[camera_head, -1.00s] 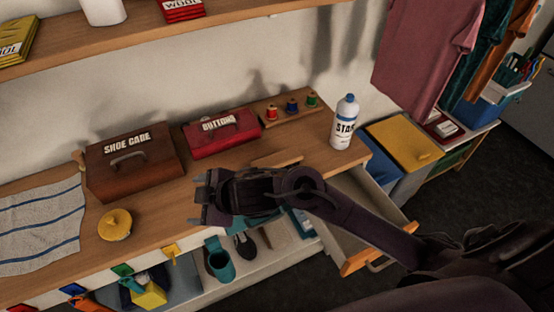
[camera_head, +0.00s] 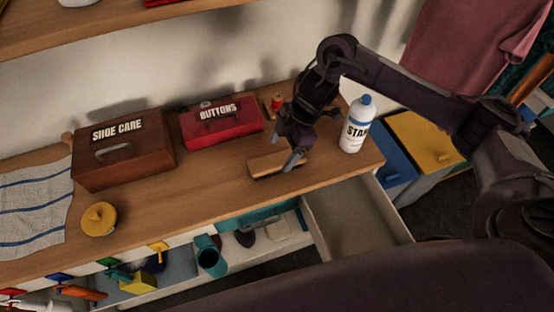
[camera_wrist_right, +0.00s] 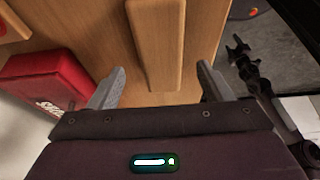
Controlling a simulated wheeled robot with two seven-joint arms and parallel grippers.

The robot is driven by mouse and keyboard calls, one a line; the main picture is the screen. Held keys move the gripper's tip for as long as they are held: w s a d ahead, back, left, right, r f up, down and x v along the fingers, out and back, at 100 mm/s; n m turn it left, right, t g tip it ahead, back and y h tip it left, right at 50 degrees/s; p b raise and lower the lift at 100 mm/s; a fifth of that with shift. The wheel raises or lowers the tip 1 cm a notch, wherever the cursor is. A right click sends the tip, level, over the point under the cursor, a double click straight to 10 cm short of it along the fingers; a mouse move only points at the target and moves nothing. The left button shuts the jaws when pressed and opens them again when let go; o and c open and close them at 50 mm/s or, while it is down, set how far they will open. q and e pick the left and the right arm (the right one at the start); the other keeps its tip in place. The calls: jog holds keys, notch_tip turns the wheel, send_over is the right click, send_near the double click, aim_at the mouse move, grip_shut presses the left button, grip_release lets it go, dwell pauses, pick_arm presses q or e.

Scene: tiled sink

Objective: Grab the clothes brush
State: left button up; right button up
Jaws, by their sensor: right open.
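The clothes brush (camera_head: 270,164), a wooden block with dark bristles beneath, lies on the wooden counter in front of the red buttons box. In the right wrist view its long wooden back (camera_wrist_right: 155,45) runs up between the fingers' lines. My right gripper (camera_head: 297,152) is open and empty, pointing down just over the brush's right end. Its two fingertips (camera_wrist_right: 161,85) stand apart to either side of the brush in the wrist view. A dark arm with a small gripper (camera_wrist_right: 240,52), apparently my left one, shows at the right of the wrist view; its opening is unclear.
The red buttons box (camera_head: 222,127) and brown shoe care box (camera_head: 124,152) stand behind and left. A white starch bottle (camera_head: 355,128) stands close right of my gripper. An open drawer (camera_head: 360,222) juts out below. A yellow round tin (camera_head: 98,220) sits left.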

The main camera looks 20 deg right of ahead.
aim_at(277, 159)
jog(key=x, duration=0.1)
jog(key=p+x, duration=0.1)
jog(key=shift+s+a+f, duration=0.15)
jog(key=shift+s+f, duration=0.05)
jog(key=shift+s, duration=0.05)
jog(key=shift+x, duration=1.05)
jog(key=shift+w, duration=0.25)
jog(key=c, duration=1.1)
pick_arm(q)
jog(key=shift+d+r, duration=0.25)
jog(key=shift+r, duration=0.75)
